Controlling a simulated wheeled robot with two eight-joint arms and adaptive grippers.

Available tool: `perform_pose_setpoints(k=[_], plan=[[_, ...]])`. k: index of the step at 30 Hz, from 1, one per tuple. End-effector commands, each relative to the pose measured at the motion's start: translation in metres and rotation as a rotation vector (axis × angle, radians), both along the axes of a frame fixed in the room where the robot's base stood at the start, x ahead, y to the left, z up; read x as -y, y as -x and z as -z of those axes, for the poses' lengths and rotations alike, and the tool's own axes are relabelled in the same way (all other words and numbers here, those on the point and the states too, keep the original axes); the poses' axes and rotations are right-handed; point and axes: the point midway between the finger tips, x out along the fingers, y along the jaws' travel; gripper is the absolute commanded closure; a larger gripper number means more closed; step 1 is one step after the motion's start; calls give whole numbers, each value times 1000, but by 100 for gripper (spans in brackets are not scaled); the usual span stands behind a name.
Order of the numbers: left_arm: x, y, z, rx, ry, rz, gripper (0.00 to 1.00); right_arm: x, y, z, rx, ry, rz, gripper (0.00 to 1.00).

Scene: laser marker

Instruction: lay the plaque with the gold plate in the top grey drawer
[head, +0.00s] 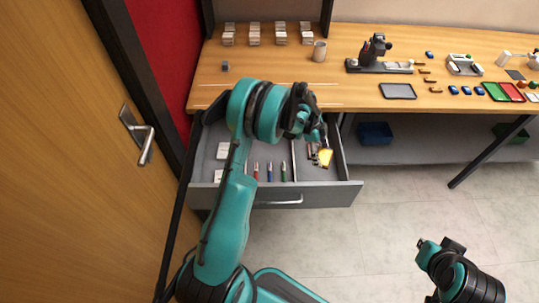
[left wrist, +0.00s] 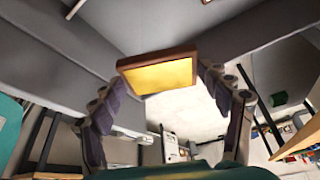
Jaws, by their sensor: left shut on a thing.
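The plaque with the gold plate (head: 325,157) is held over the right part of the open top grey drawer (head: 330,195). In the left wrist view the brown-edged plaque (left wrist: 158,75) sits tilted between the finger tips, its gold face toward the camera. My left gripper (head: 318,140) is shut on it; its fingers (left wrist: 168,95) show on both sides. I cannot tell whether the plaque touches the drawer floor.
The drawer holds white blocks (head: 222,151) at left, several coloured markers (head: 269,171) in the middle and a divider (head: 293,155). The wooden bench (head: 270,70) above carries a mug (head: 319,50), a black machine (head: 375,50) and trays (head: 397,91). A door (head: 90,170) stands at left.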

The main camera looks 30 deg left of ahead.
Motion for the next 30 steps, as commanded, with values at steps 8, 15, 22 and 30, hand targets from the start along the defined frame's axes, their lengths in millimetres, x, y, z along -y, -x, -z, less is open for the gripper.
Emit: perform_pose_setpoints(k=[8,15,22,30], plan=[[0,0,36,0,0,0,64,0,0,36,0,0,0,100],[0,0,60,0,0,0,64,0,0,48,0,0,0,100],[0,0,101,0,0,0,64,0,0,64,0,0,0,100],[0,0,135,0,0,-1,64,0,0,78,0,0,0,100]])
